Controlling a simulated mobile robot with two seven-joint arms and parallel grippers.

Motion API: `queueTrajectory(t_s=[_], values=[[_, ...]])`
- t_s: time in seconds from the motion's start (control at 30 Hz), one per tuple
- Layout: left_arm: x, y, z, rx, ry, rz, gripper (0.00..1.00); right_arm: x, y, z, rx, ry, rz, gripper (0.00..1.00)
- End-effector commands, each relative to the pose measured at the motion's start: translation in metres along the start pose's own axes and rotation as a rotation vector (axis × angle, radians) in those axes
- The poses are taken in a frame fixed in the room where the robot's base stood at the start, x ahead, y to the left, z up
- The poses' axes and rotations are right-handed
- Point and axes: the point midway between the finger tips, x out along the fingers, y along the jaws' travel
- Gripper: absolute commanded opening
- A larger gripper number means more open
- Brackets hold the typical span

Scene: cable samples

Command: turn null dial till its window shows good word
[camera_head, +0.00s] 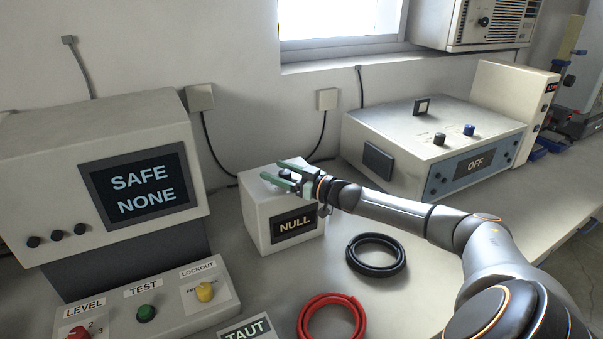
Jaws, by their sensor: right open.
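The cream box (258,218) stands on the bench at the centre, with a dark plate on its front reading NULL (294,224). The dial on its top is mostly hidden by my gripper, so I cannot make out its setting. My right gripper (277,178) reaches in from the right, with its green fingers open over the box top, around or just above the dial. Whether they touch it I cannot tell. A screen (140,187) on the left cabinet reads SAFE and NONE. My left gripper is not in view.
A grey instrument (400,125) at the back right has a window reading OFF (475,163). A black cable coil (376,255) and a red one (332,318) lie in front. A control panel (160,295) with several knobs and a TAUT sign (246,331) are at lower left.

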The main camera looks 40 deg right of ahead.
Motion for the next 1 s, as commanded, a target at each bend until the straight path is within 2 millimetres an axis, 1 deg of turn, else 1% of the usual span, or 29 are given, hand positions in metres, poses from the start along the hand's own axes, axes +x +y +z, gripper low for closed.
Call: queueTrajectory(t_s=[0.2,0.43,0.7,1.0], values=[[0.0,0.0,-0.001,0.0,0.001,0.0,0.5,-0.023,0.0,0.002,-0.002,-0.006,-0.001,0.72],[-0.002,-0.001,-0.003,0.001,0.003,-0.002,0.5,-0.045,-0.001,0.001,-0.003,-0.005,-0.002,0.72],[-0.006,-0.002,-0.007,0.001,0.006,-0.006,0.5,-0.069,-0.001,0.0,-0.004,-0.005,-0.003,0.72],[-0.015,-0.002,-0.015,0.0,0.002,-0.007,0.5,-0.096,-0.001,-0.002,-0.003,-0.004,-0.002,0.72]])
